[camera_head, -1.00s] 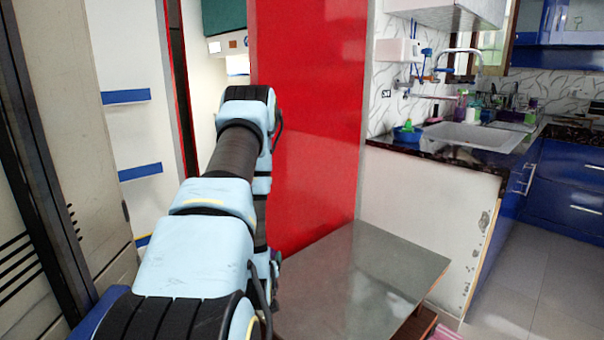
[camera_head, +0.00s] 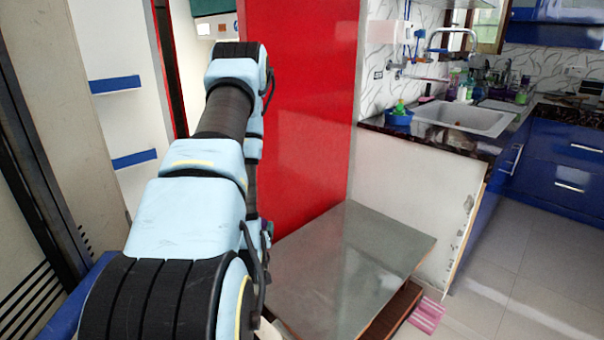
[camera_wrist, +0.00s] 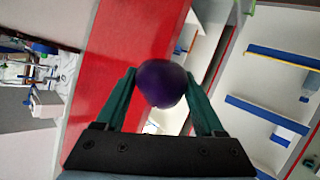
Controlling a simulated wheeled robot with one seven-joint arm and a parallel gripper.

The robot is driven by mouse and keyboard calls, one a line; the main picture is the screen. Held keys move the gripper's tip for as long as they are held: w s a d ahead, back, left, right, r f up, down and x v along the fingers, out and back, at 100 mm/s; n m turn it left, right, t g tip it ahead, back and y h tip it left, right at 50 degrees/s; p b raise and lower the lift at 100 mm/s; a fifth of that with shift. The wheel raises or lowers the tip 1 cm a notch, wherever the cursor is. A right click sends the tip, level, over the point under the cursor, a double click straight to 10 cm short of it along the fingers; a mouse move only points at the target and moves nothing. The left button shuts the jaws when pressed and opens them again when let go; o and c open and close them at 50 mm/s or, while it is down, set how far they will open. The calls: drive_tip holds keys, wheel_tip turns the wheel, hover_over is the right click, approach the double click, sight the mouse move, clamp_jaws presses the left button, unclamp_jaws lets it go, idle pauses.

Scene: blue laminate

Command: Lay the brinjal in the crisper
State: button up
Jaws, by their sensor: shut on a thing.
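The brinjal (camera_wrist: 161,84) is dark purple and rounded. In the wrist view it sits between the two green fingers of my gripper (camera_wrist: 160,98), which is shut on it. The brinjal is held up in the air, with the red panel and white shelving behind it. In the head view my arm reaches away from the camera, and it hides the gripper and the brinjal. I cannot make out a crisper in either view.
A grey-topped low table (camera_head: 345,265) stands in front of the red panel (camera_head: 308,110). A counter with a sink (camera_head: 462,118) and blue cabinets (camera_head: 565,165) are at the right. Tiled floor (camera_head: 530,260) is clear at the lower right. White shelving (camera_head: 118,120) stands at the left.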

drive_tip(key=shift+f, duration=0.1)
drive_tip(key=w+d+f+n+y+b, duration=0.2)
drive_tip(key=w+d+f+b, duration=0.15)
drive_tip(key=f+b, duration=0.4)
drive_tip(key=n+g+y+b, duration=0.2)
drive_tip(key=n+y+b, duration=0.35)
drive_tip(key=b, duration=1.15)
hover_over(327, 311)
wheel_tip(327, 311, down, 12)
drive_tip(key=shift+m, duration=0.35)
drive_tip(key=shift+f+b, duration=0.95)
drive_tip(key=shift+f, duration=3.9)
